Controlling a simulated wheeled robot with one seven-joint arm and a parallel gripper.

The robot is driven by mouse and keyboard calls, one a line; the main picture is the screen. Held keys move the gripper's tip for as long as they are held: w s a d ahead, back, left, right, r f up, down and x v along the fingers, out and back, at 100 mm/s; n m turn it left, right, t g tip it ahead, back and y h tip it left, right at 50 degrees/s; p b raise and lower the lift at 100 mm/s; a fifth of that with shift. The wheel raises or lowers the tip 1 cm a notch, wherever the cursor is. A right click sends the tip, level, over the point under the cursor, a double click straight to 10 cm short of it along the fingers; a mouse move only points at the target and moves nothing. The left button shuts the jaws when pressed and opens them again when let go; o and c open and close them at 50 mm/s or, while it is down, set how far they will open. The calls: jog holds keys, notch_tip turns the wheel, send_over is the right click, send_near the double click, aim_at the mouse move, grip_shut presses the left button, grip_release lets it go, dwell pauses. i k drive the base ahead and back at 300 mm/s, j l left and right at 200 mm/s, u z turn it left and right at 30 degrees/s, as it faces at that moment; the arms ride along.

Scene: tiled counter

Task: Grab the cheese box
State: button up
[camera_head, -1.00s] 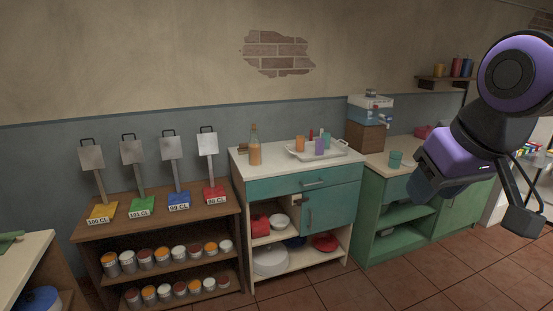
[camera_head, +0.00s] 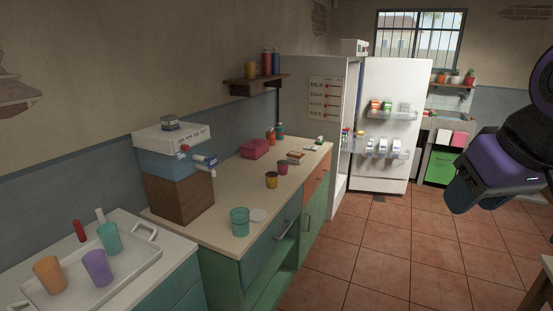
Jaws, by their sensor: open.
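I cannot pick out the cheese box for certain in this view. An open fridge (camera_head: 349,125) stands at the back, its white door (camera_head: 398,155) swung out to the right. The door's upper shelf (camera_head: 392,114) holds small orange, green and pale packs. Its lower shelf (camera_head: 381,152) holds several white packs. Their labels are too small to read. The inside of the fridge is mostly hidden by its side wall.
A long counter (camera_head: 225,228) runs towards the fridge, with teal, yellow and pink cups and a pink box (camera_head: 255,149). A blue and white machine (camera_head: 178,150) stands on its near end. A tray (camera_head: 146,262) of cups is at front left. The tiled floor (camera_head: 372,250) is open.

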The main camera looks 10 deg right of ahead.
aim_at(293, 157)
jog(key=i+l+z, duration=0.2)
jog(key=i+z, duration=0.25)
jog(key=i, duration=0.3)
jog(key=i+j+z, duration=0.1)
jog(key=i+z, duration=0.4)
jog(key=i, duration=0.25)
jog(key=i+u, duration=0.35)
jog(key=i+l+u, duration=0.15)
jog(key=i+u, duration=0.25)
jog(key=i+l+u, duration=0.2)
jog(key=u, duration=0.15)
jog(key=i+l+u, duration=0.15)
jog(key=i+u, duration=0.2)
jog(key=i+l+u, duration=0.5)
jog(key=u, duration=0.15)
